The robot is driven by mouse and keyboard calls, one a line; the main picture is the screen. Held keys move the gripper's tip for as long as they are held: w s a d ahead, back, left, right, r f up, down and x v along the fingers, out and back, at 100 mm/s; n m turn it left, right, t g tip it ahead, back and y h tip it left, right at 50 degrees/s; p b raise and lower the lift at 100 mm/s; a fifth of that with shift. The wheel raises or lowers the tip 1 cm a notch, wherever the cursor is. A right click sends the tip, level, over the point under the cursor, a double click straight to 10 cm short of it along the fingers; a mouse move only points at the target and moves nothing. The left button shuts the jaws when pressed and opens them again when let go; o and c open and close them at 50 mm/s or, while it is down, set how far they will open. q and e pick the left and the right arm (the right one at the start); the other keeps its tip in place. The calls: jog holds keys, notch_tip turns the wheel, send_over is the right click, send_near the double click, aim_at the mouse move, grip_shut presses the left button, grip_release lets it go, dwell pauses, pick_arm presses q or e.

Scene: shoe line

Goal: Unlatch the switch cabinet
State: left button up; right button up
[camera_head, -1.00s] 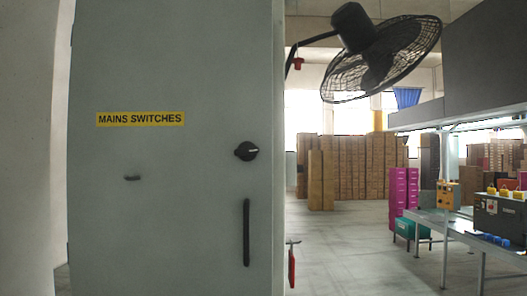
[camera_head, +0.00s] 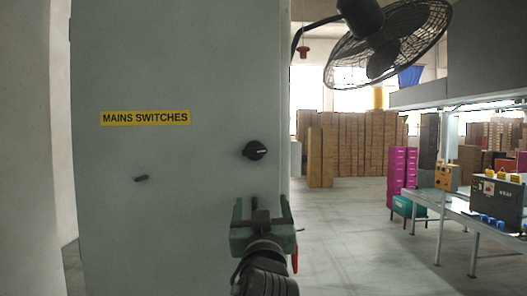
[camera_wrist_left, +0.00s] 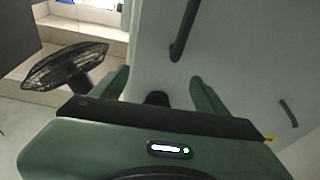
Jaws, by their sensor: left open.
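The switch cabinet (camera_head: 150,220) is a tall grey cabinet with a yellow "MAINS SWITCHES" label (camera_head: 145,118). A round black knob (camera_head: 255,150) with a pale, nearly horizontal mark sits near the door's right edge. A vertical black handle is below it, mostly hidden behind my gripper in the head view; it shows in the wrist view as the handle (camera_wrist_left: 185,30). My green left gripper (camera_head: 261,207) is open and empty, just below the knob in the head view. In the wrist view a dark round part, probably the knob (camera_wrist_left: 157,98), shows between the fingers, partly hidden. My right gripper is out of view.
A small dark fitting (camera_head: 141,178) sticks out left on the door. A black fan (camera_head: 390,45) hangs at upper right. A workbench (camera_head: 455,212) with boxes stands far right. Stacked brown cartons (camera_head: 350,145) are at the back. The floor between is open.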

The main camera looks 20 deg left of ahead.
pick_arm(q)
jog(key=n+t+y, duration=0.1)
send_near(254, 154)
jog(key=w, duration=0.1)
jog(key=p+x, duration=0.2)
jog(key=x, duration=0.1)
jog(key=p+x, duration=0.2)
jog(key=x, duration=0.1)
jog(key=shift+w+a+r, duration=0.2)
jog(key=shift+r, duration=0.15)
jog(key=shift+w+a+r+p, duration=0.15)
jog(key=shift+w+a+p, duration=0.05)
jog(key=shift+w+p, duration=0.35)
jog(key=c, duration=1.4)
jog(key=shift+o, duration=0.2)
jog(key=shift+m+h+b, duration=0.3)
jog(key=shift+m+b, duration=0.1)
jog(key=shift+b, duration=0.05)
jog(key=shift+m+t+h, duration=0.3)
jog(key=shift+m+h, duration=0.1)
jog(key=shift+m, duration=0.4)
